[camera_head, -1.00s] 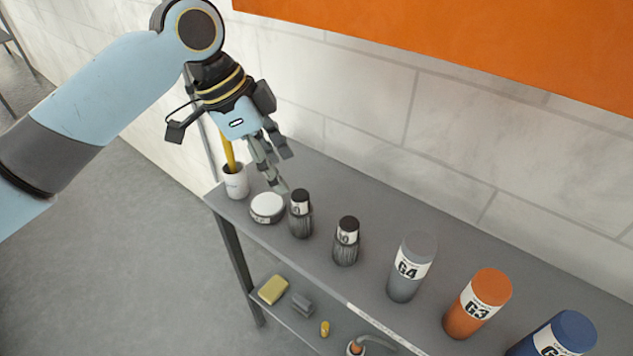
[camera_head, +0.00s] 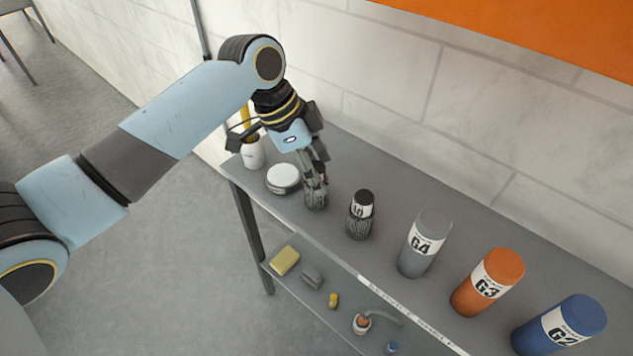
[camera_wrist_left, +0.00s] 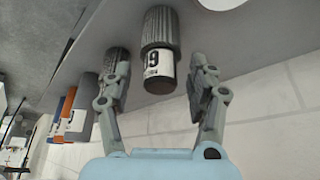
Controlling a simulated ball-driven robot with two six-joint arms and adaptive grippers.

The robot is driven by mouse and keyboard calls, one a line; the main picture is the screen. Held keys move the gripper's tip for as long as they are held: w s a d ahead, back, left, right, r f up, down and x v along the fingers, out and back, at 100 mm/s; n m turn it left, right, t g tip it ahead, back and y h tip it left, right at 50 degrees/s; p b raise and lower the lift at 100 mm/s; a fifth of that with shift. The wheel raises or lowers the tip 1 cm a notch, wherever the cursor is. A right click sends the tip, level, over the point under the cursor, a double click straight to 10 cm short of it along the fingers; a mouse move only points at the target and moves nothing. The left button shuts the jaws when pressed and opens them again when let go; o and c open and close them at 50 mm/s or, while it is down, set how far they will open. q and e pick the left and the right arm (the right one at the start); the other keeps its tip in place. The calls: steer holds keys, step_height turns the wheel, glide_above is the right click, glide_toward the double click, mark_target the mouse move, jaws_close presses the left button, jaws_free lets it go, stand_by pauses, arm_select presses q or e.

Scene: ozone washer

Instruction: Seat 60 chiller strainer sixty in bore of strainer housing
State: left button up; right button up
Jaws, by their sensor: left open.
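A dark ribbed strainer with a black cap and white label (camera_wrist_left: 160,60) stands on the grey shelf top. In the left wrist view its label is partly visible, and the strainer lies between my open fingers with a gap on each side. I cannot make out a strainer housing in these frames. My right gripper is not in view.
Left of the gripper are a white-lidded round tin (camera_head: 283,178) and a white cup (camera_head: 252,154). To the right stand a grey G4 cylinder (camera_head: 424,245), an orange G3 cylinder (camera_head: 487,283) and a blue cylinder (camera_head: 560,325). A lower shelf holds a yellow block (camera_head: 285,260) and small items.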

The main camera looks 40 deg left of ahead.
arm_select(q)
jaws_close()
stand_by(0.4)
steer(key=shift+r, duration=0.15)
